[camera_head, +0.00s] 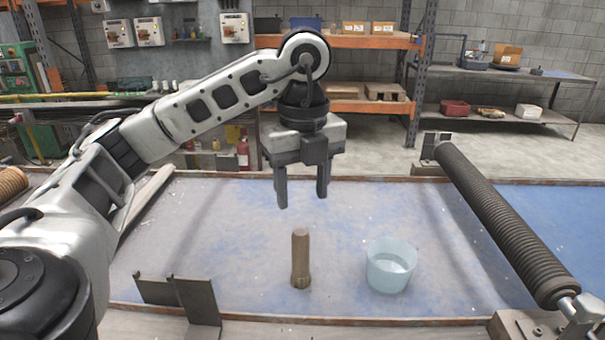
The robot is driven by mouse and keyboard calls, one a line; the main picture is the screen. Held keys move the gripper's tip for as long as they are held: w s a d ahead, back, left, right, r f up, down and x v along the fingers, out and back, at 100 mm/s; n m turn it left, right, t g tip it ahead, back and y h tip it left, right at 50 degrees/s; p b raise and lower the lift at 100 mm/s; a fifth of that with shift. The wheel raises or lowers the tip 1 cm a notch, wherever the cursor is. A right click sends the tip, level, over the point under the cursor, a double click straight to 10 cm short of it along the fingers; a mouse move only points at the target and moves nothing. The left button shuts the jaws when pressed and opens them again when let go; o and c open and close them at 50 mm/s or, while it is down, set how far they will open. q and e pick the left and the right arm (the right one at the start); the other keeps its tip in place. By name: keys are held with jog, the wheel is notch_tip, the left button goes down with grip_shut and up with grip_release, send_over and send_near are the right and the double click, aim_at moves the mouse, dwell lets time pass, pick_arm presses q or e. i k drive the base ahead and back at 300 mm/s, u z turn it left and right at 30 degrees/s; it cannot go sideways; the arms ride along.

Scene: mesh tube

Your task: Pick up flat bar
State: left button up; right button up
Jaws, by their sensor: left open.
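My left gripper (302,198) hangs above the blue table (240,215), pointing down. Its two dark fingers are apart with nothing between them. A brown bar-like piece (300,258) stands upright on the table, below and nearer than the gripper and apart from it; I cannot tell whether it is flat. A long pale strip (152,196) lies slanted at the left of the table, partly hidden by my left arm; it could be a flat bar, but I cannot tell. My right gripper is not in view.
A translucent light-blue cup (391,266) stands right of the brown piece. A dark ridged tube (500,221) runs along the right side between end supports. Dark angled plates (182,294) stand at the front left edge. The table's middle is mostly clear.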

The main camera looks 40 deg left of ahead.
aim_at(140, 202)
jog(key=k, duration=1)
